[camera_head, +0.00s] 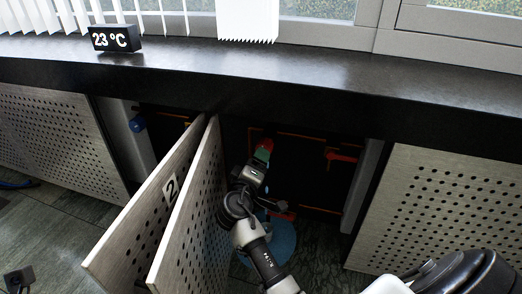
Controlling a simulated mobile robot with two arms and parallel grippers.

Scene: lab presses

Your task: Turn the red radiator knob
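A red knob (265,145) shows inside the dark radiator recess behind the open perforated doors. My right arm reaches up into the recess from the bottom of the picture. Its gripper (261,160) is right at the red knob, with a green part over the knob's lower side. The fingers are small and overlap the knob, so I cannot tell whether they are open, shut or touching it.
Two perforated door panels (195,215), one marked 2, stand open just left of my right arm. A red handle (343,156) is right of the knob; a blue knob (137,124) is far left. A blue round object (282,240) lies below. The dark sill (330,85) overhangs the recess.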

